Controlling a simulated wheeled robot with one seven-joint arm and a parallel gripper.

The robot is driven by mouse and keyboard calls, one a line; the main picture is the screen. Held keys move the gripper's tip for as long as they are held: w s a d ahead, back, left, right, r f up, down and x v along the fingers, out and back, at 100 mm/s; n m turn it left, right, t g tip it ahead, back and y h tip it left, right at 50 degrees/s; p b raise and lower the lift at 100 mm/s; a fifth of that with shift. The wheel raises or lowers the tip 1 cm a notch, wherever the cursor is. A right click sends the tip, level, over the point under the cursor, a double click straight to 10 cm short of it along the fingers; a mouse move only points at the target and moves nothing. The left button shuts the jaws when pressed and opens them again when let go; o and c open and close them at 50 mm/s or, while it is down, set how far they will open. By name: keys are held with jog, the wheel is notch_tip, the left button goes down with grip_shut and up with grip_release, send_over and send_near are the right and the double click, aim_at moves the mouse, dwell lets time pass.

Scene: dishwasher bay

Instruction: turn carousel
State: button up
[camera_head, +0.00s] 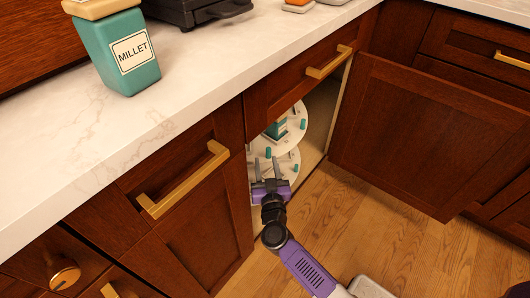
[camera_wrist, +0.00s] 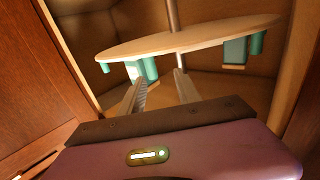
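The carousel stands inside the open corner cabinet, with a round pale upper tier (camera_head: 294,122) and a lower tier (camera_head: 287,166). Small teal and grey items show on the tiers. My gripper (camera_head: 267,166) reaches into the cabinet opening at the lower tier, its two fingers apart. In the wrist view, my gripper's fingers (camera_wrist: 160,88) are spread and point toward a round carousel tier (camera_wrist: 205,36) with a central post (camera_wrist: 174,14). Teal pieces (camera_wrist: 143,70) show below the tier's edge, beyond the fingertips. I cannot tell whether a finger touches anything.
The cabinet door (camera_head: 430,130) is swung open to the right. A drawer with a brass handle (camera_head: 330,62) is above the opening, and another handle (camera_head: 183,180) is at left. A teal millet canister (camera_head: 122,52) stands on the counter (camera_head: 200,85).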

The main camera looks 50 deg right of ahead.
jog(key=shift+v, duration=1.1)
